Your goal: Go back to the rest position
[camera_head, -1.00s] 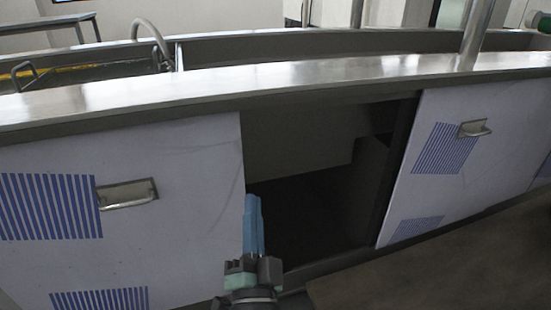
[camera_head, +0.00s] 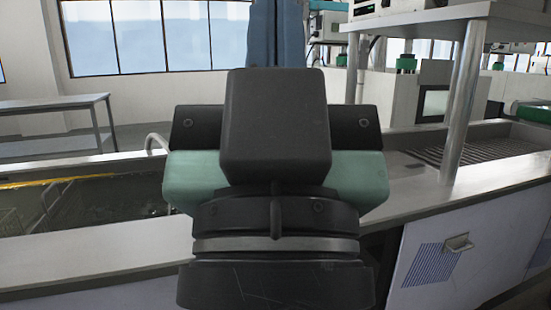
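My gripper (camera_head: 276,30) is large in the middle of the head view, seen from behind and pointing up and away. Its black and green housing fills the centre. Its blue fingers rise above the housing to the top edge, side by side with no gap showing, so it looks shut. I see nothing held, but the fingertips are cut off by the frame. The gripper hides the middle of the steel counter.
A tank with yellow edging (camera_head: 90,179) lies at left, with a bent pipe (camera_head: 156,141) behind. A steel post (camera_head: 462,105) holds a shelf at right. A white cabinet door with a handle (camera_head: 457,243) is below. A bare table (camera_head: 50,105) stands back left.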

